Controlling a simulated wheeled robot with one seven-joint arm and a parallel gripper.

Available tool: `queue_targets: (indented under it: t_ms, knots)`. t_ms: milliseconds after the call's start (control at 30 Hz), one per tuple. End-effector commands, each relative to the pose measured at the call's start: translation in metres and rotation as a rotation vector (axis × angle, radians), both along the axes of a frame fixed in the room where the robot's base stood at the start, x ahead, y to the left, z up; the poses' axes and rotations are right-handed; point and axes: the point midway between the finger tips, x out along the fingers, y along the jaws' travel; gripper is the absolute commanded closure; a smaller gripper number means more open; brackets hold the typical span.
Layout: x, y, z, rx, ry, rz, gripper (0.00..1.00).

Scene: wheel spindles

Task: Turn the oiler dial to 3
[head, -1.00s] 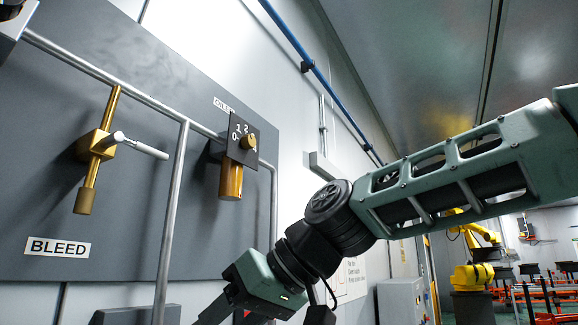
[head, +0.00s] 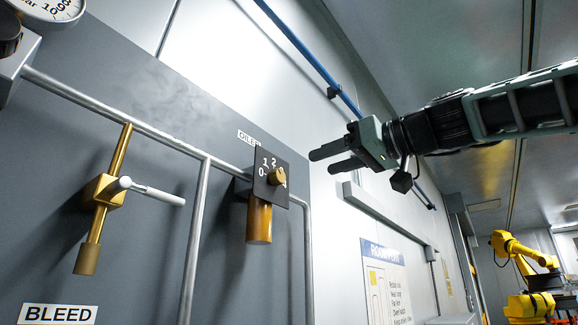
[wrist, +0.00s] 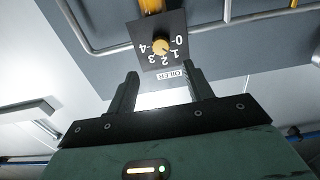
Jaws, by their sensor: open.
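The oiler has a black dial plate (head: 267,163) with white numbers and a brass knob (head: 277,175), above a brass cylinder (head: 259,221) on the grey panel. My gripper (head: 318,162) is open and empty, to the right of the knob and a little above it in the head view, apart from it. In the wrist view the knob (wrist: 160,44) shows upside down beyond the open fingers (wrist: 158,82), roughly centred between them. The scale reads 0 to 4 there. Which number the knob points at is too small to tell.
A brass bleed valve (head: 103,190) with a silver lever (head: 150,190) stands left of the oiler. Silver pipes (head: 195,240) run along the panel and around the oiler. A gauge (head: 48,8) is at top left. Space in front of the dial looks free.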

Motion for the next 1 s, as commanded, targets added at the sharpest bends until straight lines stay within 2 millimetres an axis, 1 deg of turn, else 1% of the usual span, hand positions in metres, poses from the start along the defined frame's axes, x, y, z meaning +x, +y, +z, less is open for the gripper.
queue_targets:
  t_ms: [33, 200, 400, 500, 700, 967, 1000]
  knots:
    - [0.007, 0.010, 0.005, -0.001, 0.003, 0.003, 0.49]
    - [0.029, 0.038, 0.004, -0.001, 0.004, 0.003, 0.49]
    - [0.050, 0.065, 0.003, -0.002, 0.003, 0.002, 0.49]
    - [0.058, 0.074, 0.003, 0.000, 0.003, 0.002, 0.49]
    - [0.064, 0.082, 0.001, 0.000, 0.000, 0.000, 0.49]
    - [0.064, 0.083, 0.000, 0.000, 0.000, 0.000, 0.49]
    - [0.064, 0.083, 0.000, 0.000, 0.000, 0.000, 0.60]
